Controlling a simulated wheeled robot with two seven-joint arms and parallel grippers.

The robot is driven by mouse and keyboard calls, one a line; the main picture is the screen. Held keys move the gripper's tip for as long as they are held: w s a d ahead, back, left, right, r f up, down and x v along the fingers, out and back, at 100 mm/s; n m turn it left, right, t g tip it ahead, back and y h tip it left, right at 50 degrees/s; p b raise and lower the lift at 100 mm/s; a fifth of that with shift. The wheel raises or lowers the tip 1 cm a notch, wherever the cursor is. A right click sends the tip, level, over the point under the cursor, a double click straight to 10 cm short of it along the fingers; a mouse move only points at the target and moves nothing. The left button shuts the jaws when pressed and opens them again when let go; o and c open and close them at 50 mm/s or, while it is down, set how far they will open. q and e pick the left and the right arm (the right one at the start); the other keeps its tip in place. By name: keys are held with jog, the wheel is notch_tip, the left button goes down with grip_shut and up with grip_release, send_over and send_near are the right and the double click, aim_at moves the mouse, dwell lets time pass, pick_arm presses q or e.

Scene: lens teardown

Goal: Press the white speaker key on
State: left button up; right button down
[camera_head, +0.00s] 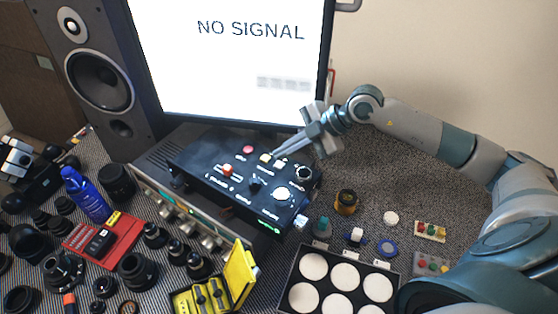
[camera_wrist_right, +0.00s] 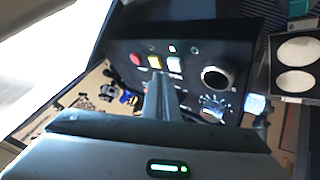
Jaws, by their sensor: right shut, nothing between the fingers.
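The black control box (camera_head: 215,150) sits on a silver amplifier in front of the monitor. Its white key (camera_head: 279,164) is beside a yellow key (camera_head: 265,157); the white key also shows in the right wrist view (camera_wrist_right: 174,64), right of the yellow one (camera_wrist_right: 155,61). My right gripper (camera_head: 276,154) is shut and empty, its fingertips close to these two keys. In the right wrist view the fingertips (camera_wrist_right: 161,79) appear just below the keys; I cannot tell whether they touch. Small indicators sit above the keys. My left gripper is not in view.
A red button (camera_head: 248,149), a black knob (camera_head: 303,174) and a white dial (camera_head: 283,193) share the panel. The monitor (camera_head: 230,60) stands close behind. A tray of white discs (camera_head: 290,271) is in front, and lens parts crowd the left.

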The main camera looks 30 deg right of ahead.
aim_at(284, 167)
pick_arm(q)
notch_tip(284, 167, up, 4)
jog(key=p, duration=0.3)
pick_arm(e)
notch_tip(284, 167, up, 5)
jog(key=shift+f, duration=0.1)
dwell(2.0)
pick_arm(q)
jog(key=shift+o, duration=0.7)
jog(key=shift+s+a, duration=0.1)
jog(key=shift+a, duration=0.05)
